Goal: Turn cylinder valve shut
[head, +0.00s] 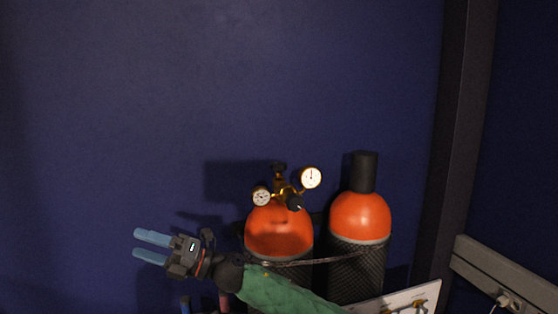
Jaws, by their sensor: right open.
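An orange-topped gas cylinder (279,232) stands upright against the blue wall. On its top is a brass valve and regulator with two round white gauges, one at the right (311,177) and one at the left (261,196). A dark knob (280,169) sits at the top of the valve. My right gripper (137,245) is open and empty, its blue fingers pointing left. It is to the left of the cylinder and lower than the valve, apart from it. My green-sleeved right forearm hides the cylinder's lower part. My left gripper is not in view.
A second orange-topped cylinder (360,214) with a black cap stands close at the right. A chain (320,261) runs across both cylinders. A white panel with brass fittings (408,302) is at the lower right, near a dark post (459,130). The wall above is clear.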

